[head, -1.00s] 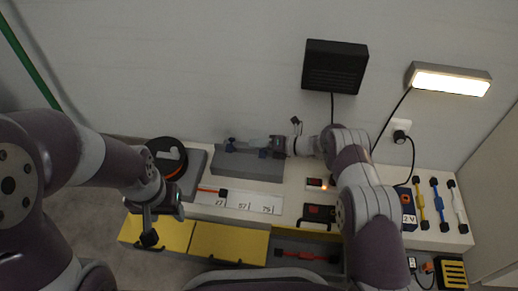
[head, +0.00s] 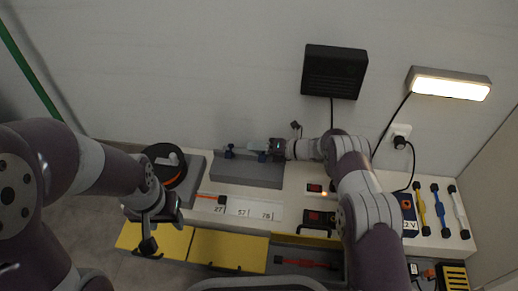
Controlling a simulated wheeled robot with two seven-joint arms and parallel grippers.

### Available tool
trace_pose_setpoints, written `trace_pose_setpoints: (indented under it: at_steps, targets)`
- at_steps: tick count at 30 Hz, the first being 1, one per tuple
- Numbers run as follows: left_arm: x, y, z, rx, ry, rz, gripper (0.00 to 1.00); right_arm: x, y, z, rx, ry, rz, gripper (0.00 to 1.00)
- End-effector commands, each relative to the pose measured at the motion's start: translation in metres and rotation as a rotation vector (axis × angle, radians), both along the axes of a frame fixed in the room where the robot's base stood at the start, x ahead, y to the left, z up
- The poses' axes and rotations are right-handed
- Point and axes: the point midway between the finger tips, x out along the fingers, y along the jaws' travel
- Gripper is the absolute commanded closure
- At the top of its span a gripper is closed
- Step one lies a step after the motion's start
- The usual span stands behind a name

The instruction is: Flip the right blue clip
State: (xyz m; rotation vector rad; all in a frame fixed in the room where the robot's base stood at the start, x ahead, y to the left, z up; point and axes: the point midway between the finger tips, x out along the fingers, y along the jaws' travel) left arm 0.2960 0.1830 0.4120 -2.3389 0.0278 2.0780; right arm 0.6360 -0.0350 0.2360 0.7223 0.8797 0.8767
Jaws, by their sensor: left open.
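Two dark blue clips stand on a grey board at the back of the bench: a left clip (head: 229,152) and a right clip (head: 263,156). A pale, translucent flat piece (head: 257,145) shows between them, near the right clip. My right gripper (head: 270,150) comes in from the right and is at the right clip. Its fingers are too small and overlapped to tell whether they are shut or touching the clip. My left gripper (head: 149,244) hangs open and empty over the bench's left front, above the yellow drawer fronts, well away from the clips.
The grey board (head: 245,174) lies behind a white strip with numbers (head: 250,209). A black round spool (head: 168,165) is at the left. Blue, yellow and white tools (head: 439,210) lie at the right. An open drawer holds a red tool (head: 306,263).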

Motion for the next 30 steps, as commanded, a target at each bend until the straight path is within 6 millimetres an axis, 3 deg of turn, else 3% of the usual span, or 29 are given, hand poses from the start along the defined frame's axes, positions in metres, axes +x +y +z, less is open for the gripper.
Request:
trace_pose_setpoints:
  at_steps: [5, 12, 19, 30]
  targets:
    - [0.000, 0.000, 0.008, 0.000, 0.000, 0.000, 0.49, -0.002, -0.006, 0.006, 0.001, 0.002, -0.001, 0.53]
    - [0.000, 0.000, 0.049, 0.000, 0.000, 0.000, 0.49, -0.023, -0.059, 0.032, 0.000, 0.002, -0.004, 0.53]
    - [0.000, 0.000, 0.069, 0.000, 0.000, 0.000, 0.49, -0.040, -0.101, 0.043, 0.000, 0.000, -0.002, 0.53]
    - [0.000, 0.000, 0.070, 0.000, 0.000, 0.000, 0.49, -0.045, -0.111, 0.043, 0.000, 0.000, 0.000, 0.53]
